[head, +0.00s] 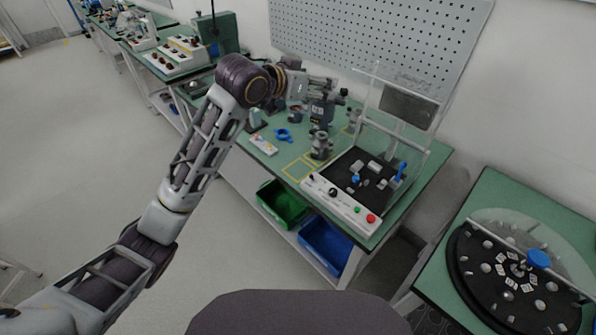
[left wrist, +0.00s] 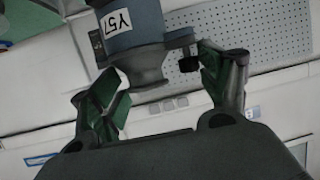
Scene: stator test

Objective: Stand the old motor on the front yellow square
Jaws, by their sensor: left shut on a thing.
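My left gripper (head: 322,92) is shut on a dark blue-grey motor (head: 320,110) and holds it above the green bench (head: 420,172). In the left wrist view the motor (left wrist: 137,30) carries a white label reading Y57, and the green-padded fingers (left wrist: 168,82) stand on both sides of its narrower end. The front yellow square (head: 298,169) is an empty outline on the bench, left of the test station. A grey metal part (head: 320,146) stands just behind it, around another yellow outline. My right gripper is not in view.
The test station (head: 345,202) has a white control panel, a black bed and a clear raised guard (head: 400,105). A blue ring-shaped part (head: 283,134) and a small white box (head: 263,144) lie left of the squares. Green (head: 283,203) and blue (head: 325,246) bins sit below.

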